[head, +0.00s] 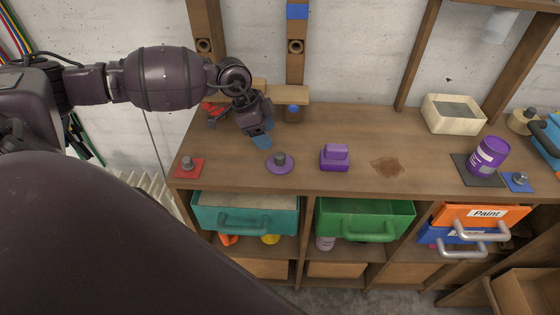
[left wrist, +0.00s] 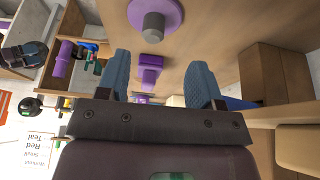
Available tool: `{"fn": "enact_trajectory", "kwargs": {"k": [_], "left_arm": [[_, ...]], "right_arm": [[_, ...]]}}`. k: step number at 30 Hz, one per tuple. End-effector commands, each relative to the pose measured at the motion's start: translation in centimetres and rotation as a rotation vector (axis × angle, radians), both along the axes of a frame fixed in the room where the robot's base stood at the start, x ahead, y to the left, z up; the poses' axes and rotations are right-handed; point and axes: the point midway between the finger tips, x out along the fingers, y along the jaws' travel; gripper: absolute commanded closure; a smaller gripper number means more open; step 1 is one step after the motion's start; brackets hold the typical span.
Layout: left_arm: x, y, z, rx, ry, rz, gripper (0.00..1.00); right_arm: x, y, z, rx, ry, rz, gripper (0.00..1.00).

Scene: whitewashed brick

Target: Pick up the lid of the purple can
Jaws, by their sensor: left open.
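The purple lid (head: 280,167), a flat disc with a grey knob, lies on the wooden workbench, left of the middle. It also shows at the top of the left wrist view (left wrist: 172,9). The purple can (head: 487,157) with a white label stands on a dark square mat at the right of the bench. My left gripper (head: 262,140) has blue fingers and is just behind and left of the lid, pointing down. It is open and empty in the left wrist view (left wrist: 158,80), with the lid beyond its fingertips. My right gripper is not in view.
A purple block (head: 334,158) sits right of the lid. A red lid (head: 188,167) is at the left, a blue lid (head: 517,182) beside the can. A wooden box (head: 453,113) stands behind. Teal (head: 220,217) and green (head: 366,226) drawers are below. A brown stain marks the bench's middle.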

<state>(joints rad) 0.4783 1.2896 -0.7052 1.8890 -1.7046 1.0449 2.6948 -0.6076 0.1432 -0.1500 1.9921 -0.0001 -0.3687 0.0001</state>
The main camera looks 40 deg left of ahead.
Motion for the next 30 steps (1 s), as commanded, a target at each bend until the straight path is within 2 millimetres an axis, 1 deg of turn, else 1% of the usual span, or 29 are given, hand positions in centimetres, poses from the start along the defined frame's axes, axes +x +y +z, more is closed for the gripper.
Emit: {"fn": "enact_trajectory", "kwargs": {"k": [1,4,11,14,19,22,25,30], "left_arm": [[0.2,-0.3,-0.8,-0.003,0.001,0.000,0.40],[0.4,-0.7,-1.7,-0.003,-0.001,0.000,0.40],[0.5,-1.1,-2.6,-0.003,-0.001,-0.001,0.40],[0.5,-1.6,-3.3,-0.003,0.000,-0.002,0.40],[0.7,-2.9,-5.3,-0.005,0.000,-0.002,0.40],[1.0,-3.2,-6.4,-0.003,-0.002,-0.001,0.40],[1.1,-3.4,-6.9,-0.003,-0.002,-0.001,0.40],[1.1,-3.4,-6.9,-0.003,-0.003,-0.001,0.40]], "right_arm": [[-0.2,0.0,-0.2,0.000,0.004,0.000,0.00],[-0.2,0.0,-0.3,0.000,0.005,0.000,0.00],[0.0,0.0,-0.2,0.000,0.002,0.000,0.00],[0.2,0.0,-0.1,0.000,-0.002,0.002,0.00],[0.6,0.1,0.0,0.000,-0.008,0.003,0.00],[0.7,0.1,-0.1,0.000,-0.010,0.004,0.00],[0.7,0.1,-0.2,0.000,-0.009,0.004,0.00],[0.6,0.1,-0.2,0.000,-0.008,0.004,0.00]]}}
